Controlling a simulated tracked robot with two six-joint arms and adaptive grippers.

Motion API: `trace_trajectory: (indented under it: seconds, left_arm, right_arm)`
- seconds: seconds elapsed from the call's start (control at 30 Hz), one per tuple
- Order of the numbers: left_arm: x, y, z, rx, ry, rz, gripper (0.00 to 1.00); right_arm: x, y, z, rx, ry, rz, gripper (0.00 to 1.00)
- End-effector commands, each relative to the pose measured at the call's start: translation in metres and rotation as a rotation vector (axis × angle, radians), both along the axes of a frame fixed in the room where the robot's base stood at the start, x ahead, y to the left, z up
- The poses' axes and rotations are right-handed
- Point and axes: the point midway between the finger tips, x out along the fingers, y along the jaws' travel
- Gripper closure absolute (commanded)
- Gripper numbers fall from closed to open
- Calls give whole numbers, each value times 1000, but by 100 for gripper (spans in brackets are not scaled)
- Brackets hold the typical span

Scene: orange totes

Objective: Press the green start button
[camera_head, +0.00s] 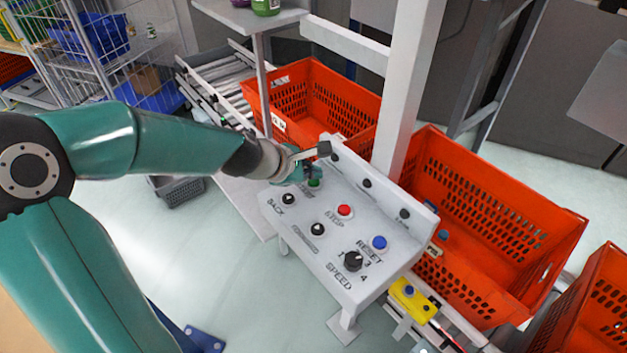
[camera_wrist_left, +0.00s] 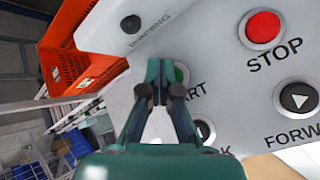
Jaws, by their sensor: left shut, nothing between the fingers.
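The green start button (camera_head: 314,183) is on the white control panel (camera_head: 300,219), at its upper left in the head view. In the left wrist view the green button (camera_wrist_left: 179,75) is partly hidden behind my fingers. My left gripper (camera_head: 308,172) is shut and empty, with its fingertips right at the button. In the left wrist view my left gripper (camera_wrist_left: 161,94) covers part of the START label. I cannot tell whether the tips touch the button. My right gripper is not in view.
The red stop button (camera_head: 345,211), the blue reset button (camera_head: 379,243) and the black speed knob (camera_head: 353,261) are on the same panel. A white post (camera_head: 407,90) rises behind it. Orange totes (camera_head: 495,235) stand behind and to the right. A roller conveyor (camera_head: 215,82) lies at the back left.

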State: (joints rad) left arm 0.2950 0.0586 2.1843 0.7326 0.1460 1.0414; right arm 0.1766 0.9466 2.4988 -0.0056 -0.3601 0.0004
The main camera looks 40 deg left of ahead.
Motion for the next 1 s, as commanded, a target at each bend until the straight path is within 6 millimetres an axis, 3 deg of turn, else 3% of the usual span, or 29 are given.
trace_trajectory:
  seconds: [1.0]
  left_arm:
    - [0,0,-10,0,1,-1,100]
  right_arm:
    - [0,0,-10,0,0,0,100]
